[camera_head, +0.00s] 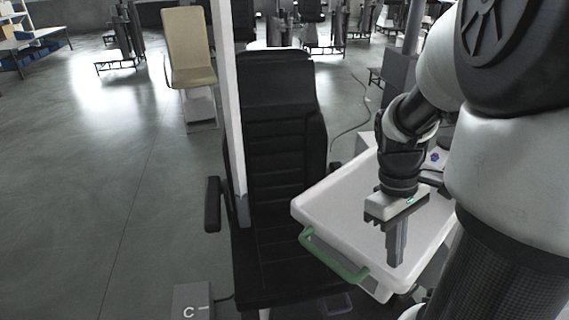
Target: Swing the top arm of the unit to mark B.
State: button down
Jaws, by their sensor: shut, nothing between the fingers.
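A white tray (330,195) with a green handle (333,255) along its front edge juts out at the right, in front of a black chair. My gripper (397,262) points down over the tray, its dark fingers together and empty. I cannot tell whether the fingertips touch the tray. What carries the tray is mostly hidden behind my arm and the tray itself, so I cannot clearly make out the unit's top arm. A grey block marked C (190,302) stands at the bottom left. No mark B shows.
The black padded chair (280,130) stands left of the tray, with an armrest (212,205) on its left. A white upright post (231,100) runs in front of it. A beige chair (190,50) stands further back. The floor at left is clear.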

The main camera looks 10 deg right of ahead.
dwell(0.4)
jog(key=p+v, duration=0.1)
jog(key=v, duration=1.6)
jog(key=s+a+m+t, duration=0.2)
jog(key=a+t, duration=0.2)
jog(key=a, duration=0.3)
jog(key=s+a+f+m+t+y, duration=0.1)
jog(key=s+a+m+t, duration=0.1)
jog(key=a+t, duration=0.2)
jog(key=a, duration=0.3)
jog(key=shift+s+f+m, duration=0.3)
jog(key=shift+s, duration=0.05)
jog(key=shift+d, duration=0.1)
